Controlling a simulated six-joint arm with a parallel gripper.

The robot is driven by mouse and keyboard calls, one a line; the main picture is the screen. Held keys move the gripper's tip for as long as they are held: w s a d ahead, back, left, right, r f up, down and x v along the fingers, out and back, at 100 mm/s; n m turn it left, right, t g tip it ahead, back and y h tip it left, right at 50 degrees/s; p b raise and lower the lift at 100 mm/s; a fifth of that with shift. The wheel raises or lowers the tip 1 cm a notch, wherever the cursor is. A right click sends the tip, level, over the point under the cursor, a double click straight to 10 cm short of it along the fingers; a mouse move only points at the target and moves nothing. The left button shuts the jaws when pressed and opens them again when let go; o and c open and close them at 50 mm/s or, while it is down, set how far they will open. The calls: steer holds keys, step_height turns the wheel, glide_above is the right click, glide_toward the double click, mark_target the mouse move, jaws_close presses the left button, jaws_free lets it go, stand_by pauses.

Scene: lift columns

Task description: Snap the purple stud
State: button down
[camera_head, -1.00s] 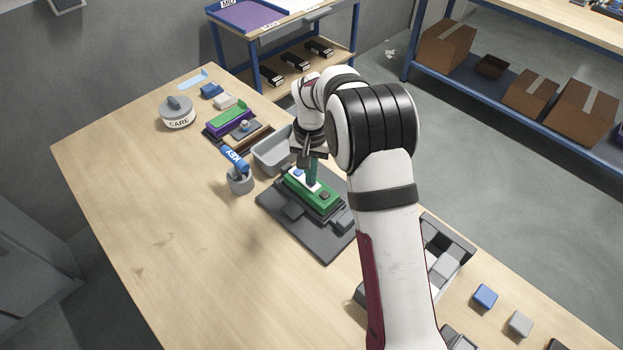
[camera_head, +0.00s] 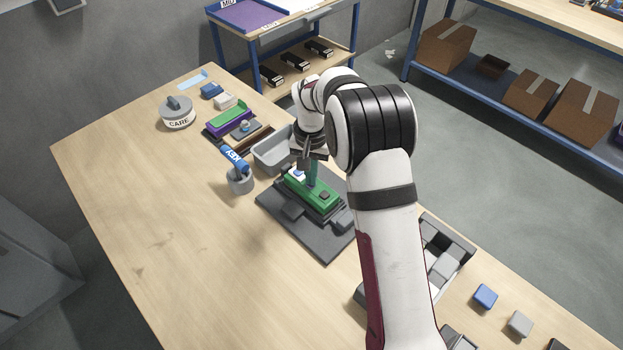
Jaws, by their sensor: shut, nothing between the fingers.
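The green block (camera_head: 318,198) sits on a dark fixture plate (camera_head: 322,245) in the middle of the table. A small white-and-blue part (camera_head: 297,174) shows at its upper left end. My gripper (camera_head: 309,168) points down over that far end of the block. It is shut, with no object seen in its fingers. A teal upright piece shows right below it; I cannot tell whether it touches the block. I cannot make out a purple stud on the block; my gripper and arm hide part of this area.
A grey bin (camera_head: 272,154) stands just behind the fixture. A round CARE container (camera_head: 177,113) and a rack with green and purple strips (camera_head: 228,117) lie farther back. The front left table is clear.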

stand_by(0.4)
step_height(320, 180, up, 9)
steer(key=shift+f, duration=0.2)
stand_by(0.4)
stand_by(1.6)
